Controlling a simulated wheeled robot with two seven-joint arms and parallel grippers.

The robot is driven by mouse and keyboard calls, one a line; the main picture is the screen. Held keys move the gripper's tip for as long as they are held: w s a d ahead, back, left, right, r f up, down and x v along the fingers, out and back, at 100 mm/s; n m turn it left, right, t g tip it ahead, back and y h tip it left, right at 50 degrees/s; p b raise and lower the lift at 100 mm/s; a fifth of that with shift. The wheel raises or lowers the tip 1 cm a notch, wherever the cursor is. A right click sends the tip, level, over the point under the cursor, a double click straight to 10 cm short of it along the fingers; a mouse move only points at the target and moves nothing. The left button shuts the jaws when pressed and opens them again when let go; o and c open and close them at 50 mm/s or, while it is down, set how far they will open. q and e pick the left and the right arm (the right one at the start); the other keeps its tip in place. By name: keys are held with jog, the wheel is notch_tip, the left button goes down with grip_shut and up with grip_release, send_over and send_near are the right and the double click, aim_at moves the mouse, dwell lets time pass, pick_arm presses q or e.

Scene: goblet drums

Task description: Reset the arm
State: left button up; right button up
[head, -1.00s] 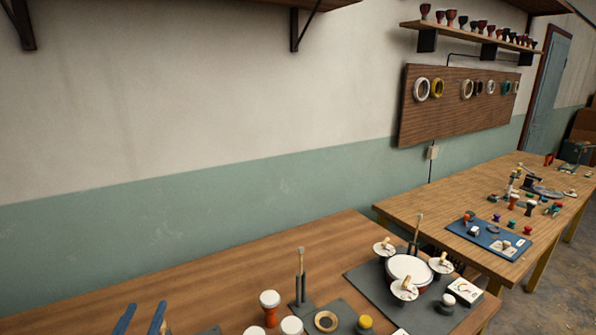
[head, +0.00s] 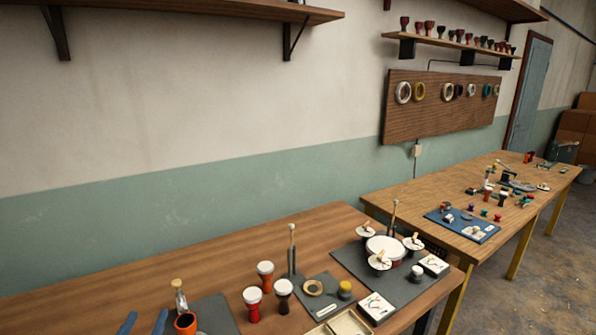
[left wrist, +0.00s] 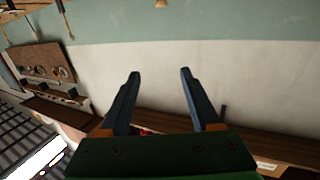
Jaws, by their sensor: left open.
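My left gripper (head: 144,323) shows only as two blue fingertips at the bottom left of the head view, over the front of the near wooden table (head: 215,253). In the left wrist view my left gripper (left wrist: 158,78) is open and empty, its two dark fingers spread apart with the wall behind them. My right gripper is in neither view.
Close to the left fingertips stands an orange cup-like drum (head: 186,322). A second table (head: 400,195) stands beyond.

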pick_arm(q)
jog(key=s+d+f+m+g+h, duration=0.1)
jog(key=s+d+f+g, duration=0.1)
jog(key=d+f+g, duration=0.3)
jog(key=s+d+f+m+g+h, duration=0.1)
jog(key=s+d+f+g, duration=0.2)
jog(key=s, duration=0.5)
jog(key=s+d+f+m+g, duration=0.1)
jog(key=s+d+f+g, duration=0.25)
jog(key=s, duration=0.35)
jog(key=s+d+f+m+g+h, duration=0.15)
jog(key=s+f, duration=0.25)
jog(key=s, duration=0.4)
notch_tip(320, 180, down, 21)
jog(key=g+b, duration=0.2)
jog(key=b, duration=0.3)
jog(key=s+a+f+g+y+b, duration=0.1)
jog(key=s+f+b, duration=0.4)
jog(key=s+f, duration=0.8)
notch_tip(320, 180, down, 3)
jog(key=shift+s+a+r, duration=0.1)
jog(key=shift+s+a, duration=0.05)
jog(key=shift+s, duration=0.1)
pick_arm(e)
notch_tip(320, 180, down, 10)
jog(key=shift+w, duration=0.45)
pick_arm(q)
jog(key=shift+n, duration=0.25)
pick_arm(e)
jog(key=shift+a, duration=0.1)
